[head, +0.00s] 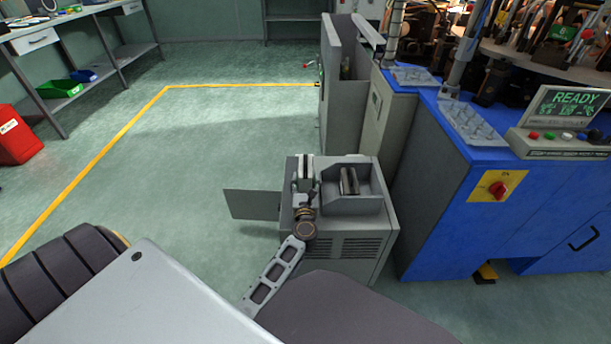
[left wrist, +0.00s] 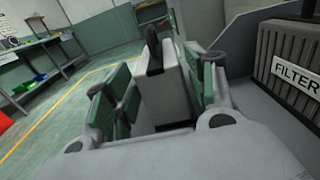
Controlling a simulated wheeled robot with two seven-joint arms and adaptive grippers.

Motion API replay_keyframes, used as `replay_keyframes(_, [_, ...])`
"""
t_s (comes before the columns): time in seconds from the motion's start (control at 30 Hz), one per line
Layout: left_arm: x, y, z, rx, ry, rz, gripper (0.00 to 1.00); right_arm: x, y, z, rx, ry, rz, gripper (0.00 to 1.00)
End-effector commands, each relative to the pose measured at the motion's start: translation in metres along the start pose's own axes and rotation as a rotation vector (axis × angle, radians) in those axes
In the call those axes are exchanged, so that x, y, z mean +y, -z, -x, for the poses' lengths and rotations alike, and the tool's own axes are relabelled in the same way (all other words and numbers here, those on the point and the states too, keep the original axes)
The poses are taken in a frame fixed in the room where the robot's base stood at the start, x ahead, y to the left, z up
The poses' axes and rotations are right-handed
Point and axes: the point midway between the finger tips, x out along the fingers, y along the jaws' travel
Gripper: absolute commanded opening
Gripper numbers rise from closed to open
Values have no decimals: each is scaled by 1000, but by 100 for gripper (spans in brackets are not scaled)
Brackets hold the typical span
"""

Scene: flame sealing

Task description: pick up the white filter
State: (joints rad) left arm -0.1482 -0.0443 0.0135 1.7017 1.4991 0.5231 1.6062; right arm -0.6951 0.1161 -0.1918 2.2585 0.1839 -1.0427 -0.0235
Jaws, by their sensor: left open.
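A pale grey-white block with a black strip on top, which looks like the white filter (left wrist: 172,88), stands upright in the left wrist view. My left gripper (left wrist: 160,100) is open, with one green-padded finger on each side of it. I cannot tell whether the pads touch it. In the head view my left gripper (head: 303,180) is over the top left of a grey cabinet (head: 350,245), and the block is hard to tell from the fingers there. My right gripper is not in view.
A dark ribbed unit labelled FILTER (left wrist: 298,75) is close on the right in the wrist view. The cabinet's open tray (head: 348,182) is right of the gripper. A flap (head: 252,204) juts left.

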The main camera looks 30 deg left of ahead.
Motion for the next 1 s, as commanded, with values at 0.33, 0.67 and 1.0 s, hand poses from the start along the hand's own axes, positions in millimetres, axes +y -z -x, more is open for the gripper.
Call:
replay_keyframes(0.33, [0, -1, -9, -1, 0, -1, 55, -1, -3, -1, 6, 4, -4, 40])
replay_keyframes(0.67, [1, 0, -13, -1, 0, -1, 55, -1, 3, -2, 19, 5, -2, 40])
replay_keyframes(1.0, [2, 0, -41, -2, 0, 0, 55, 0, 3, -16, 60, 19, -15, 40])
